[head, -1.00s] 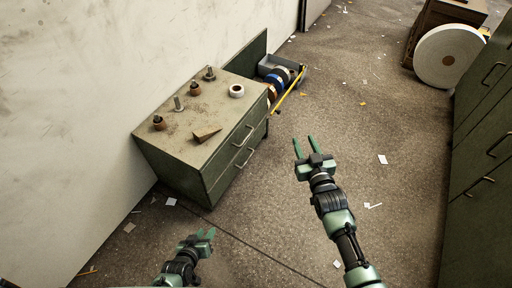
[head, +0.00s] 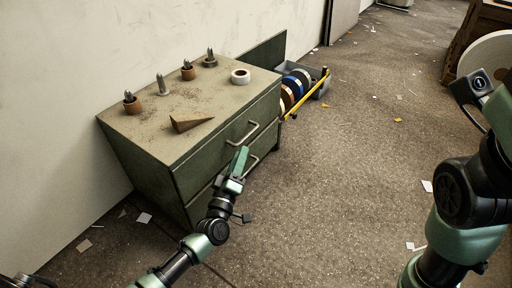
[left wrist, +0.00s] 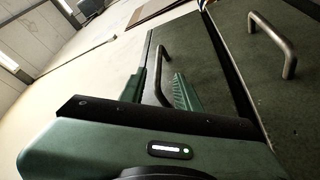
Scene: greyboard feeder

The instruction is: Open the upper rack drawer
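The green metal cabinet (head: 160,152) stands against the wall with two drawers, both flush with its front. The upper rack drawer handle (head: 243,132) is a bent metal bar. The lower handle (head: 253,162) is partly hidden behind my left gripper (head: 239,163). In the left wrist view, the left gripper (left wrist: 167,88) has its fingers spread. The upper handle (left wrist: 161,75) shows between the two fingers, with gaps visible; I cannot tell whether it touches them. The lower handle (left wrist: 288,48) is clear of the gripper at right. My right arm is at the right edge, its gripper out of view.
A grey bin (head: 321,84) with coloured rolls and a yellow bar (head: 308,95) stands behind. The floor in front is open, with paper scraps.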

